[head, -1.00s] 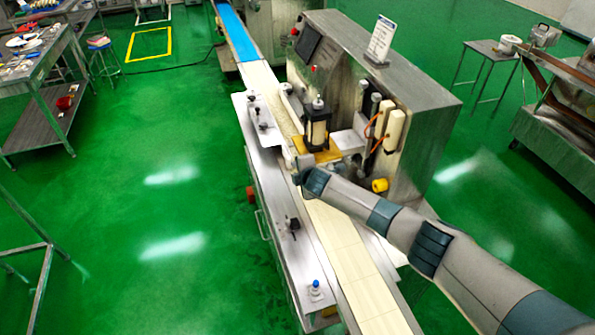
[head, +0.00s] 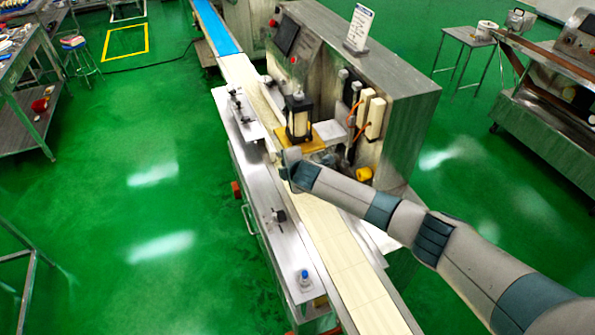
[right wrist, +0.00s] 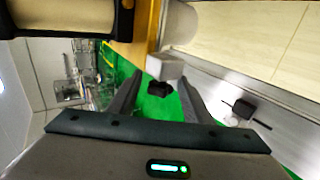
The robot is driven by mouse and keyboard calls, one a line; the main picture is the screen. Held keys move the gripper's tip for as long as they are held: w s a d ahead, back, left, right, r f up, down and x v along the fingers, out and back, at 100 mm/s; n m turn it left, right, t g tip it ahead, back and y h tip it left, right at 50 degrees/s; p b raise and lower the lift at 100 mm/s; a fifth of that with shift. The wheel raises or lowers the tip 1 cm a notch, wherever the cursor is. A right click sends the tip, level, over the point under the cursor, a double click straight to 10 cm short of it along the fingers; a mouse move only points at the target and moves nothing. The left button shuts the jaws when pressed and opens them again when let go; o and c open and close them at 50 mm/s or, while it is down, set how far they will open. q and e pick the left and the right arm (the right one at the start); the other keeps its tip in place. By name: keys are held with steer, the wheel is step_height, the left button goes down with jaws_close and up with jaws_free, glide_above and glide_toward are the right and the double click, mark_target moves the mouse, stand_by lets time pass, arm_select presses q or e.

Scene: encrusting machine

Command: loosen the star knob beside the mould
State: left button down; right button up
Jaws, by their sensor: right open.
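The mould (head: 298,120) is a dark-framed block with a pale cylinder on a yellow plate (head: 327,133) over the conveyor. The yellow plate's edge also shows in the right wrist view (right wrist: 140,40). My right gripper (head: 287,172) is at the mould's near side, low over the belt. In the right wrist view, my gripper (right wrist: 158,82) is open, its two dark fingers apart. A small black knob (right wrist: 158,92), probably the star knob, shows between the fingers, below a pale block (right wrist: 167,67). I cannot tell whether the fingers touch it. My left gripper is out of view.
The pale conveyor belt (head: 345,260) runs past the mould. A steel side table (head: 262,195) carries another black knob (head: 278,214) and a blue-topped button (head: 304,275). The machine's steel housing (head: 395,85) stands behind.

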steer(key=b+v, duration=0.3)
steer(key=v, duration=1.1)
steer(key=shift+s+a, duration=0.1)
stand_by(0.5)
